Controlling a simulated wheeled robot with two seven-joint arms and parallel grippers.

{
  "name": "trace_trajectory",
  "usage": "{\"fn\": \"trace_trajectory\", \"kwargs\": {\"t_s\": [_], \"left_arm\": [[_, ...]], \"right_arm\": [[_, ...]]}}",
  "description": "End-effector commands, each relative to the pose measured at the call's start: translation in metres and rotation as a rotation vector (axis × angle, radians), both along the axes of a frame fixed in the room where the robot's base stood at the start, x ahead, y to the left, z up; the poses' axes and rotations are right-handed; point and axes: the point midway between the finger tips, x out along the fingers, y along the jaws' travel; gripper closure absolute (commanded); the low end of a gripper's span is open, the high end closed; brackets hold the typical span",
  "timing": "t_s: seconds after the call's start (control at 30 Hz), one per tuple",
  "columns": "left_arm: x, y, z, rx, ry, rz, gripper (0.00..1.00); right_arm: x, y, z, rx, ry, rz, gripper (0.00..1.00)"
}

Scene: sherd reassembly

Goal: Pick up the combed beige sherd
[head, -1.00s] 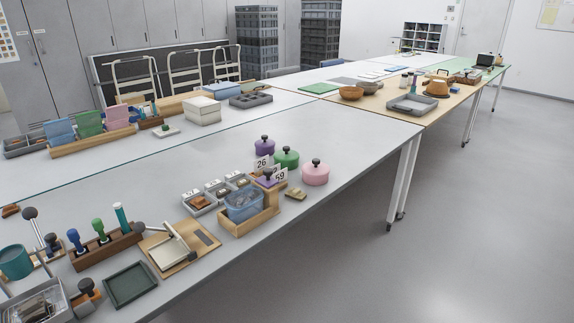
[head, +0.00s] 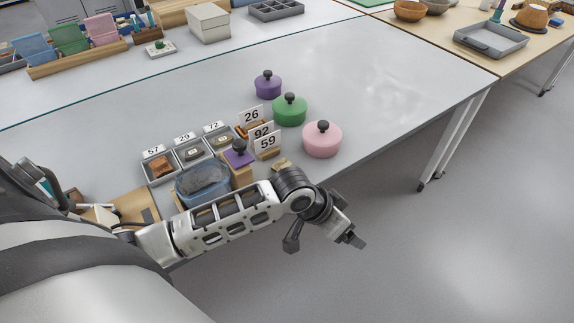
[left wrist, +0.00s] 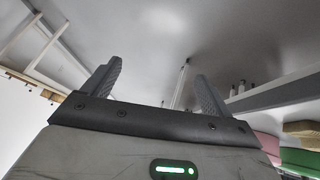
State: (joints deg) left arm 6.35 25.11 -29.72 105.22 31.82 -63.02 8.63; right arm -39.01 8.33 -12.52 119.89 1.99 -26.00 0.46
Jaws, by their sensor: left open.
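A small beige piece (head: 282,164), which looks like the combed beige sherd, lies on the grey table left of the pink lidded pot. My left arm partly covers it in the head view, and combing is too small to make out. My left gripper (head: 325,241) is open and empty, beyond the table's front edge, lower right of the piece. In the left wrist view the two fingers (left wrist: 160,88) stand apart with nothing between them. A tan shape (left wrist: 300,128) shows at that view's right edge; I cannot tell what it is. My right gripper is not in view.
The pink pot (head: 322,139), green pot (head: 290,109) and purple pot (head: 267,84) stand behind the piece. Number cards, small trays (head: 159,166) with sherds and a blue tub (head: 203,184) lie to the left. The table (head: 400,85) is clear toward the right.

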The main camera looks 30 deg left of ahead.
Motion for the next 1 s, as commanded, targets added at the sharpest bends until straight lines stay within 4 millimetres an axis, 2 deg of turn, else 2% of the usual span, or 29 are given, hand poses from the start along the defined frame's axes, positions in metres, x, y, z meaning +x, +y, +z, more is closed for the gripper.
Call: {"fn": "trace_trajectory", "kwargs": {"t_s": [0.03, 0.2, 0.3, 0.4, 0.53, 0.6, 0.67, 1.0], "left_arm": [[0.021, 0.015, 0.016, 0.055, 0.036, -0.013, 0.15], [0.059, 0.077, 0.07, 0.229, 0.225, 0.011, 0.15], [0.07, 0.115, 0.11, 0.309, 0.318, 0.059, 0.15], [0.074, 0.143, 0.144, 0.359, 0.391, 0.105, 0.15], [0.073, 0.166, 0.172, 0.392, 0.45, 0.145, 0.15], [0.072, 0.171, 0.177, 0.399, 0.465, 0.155, 0.15], [0.071, 0.172, 0.173, 0.402, 0.473, 0.157, 0.15], [0.071, 0.174, 0.104, 0.401, 0.473, 0.158, 0.15]], "right_arm": [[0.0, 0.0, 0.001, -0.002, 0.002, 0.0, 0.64], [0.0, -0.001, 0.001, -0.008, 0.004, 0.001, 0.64], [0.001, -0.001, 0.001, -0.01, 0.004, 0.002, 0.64], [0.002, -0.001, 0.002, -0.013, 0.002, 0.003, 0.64], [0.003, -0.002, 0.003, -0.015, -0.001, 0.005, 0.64], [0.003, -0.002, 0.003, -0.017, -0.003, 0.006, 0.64], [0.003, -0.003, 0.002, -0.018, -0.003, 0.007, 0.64], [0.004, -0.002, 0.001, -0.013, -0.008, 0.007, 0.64]]}}
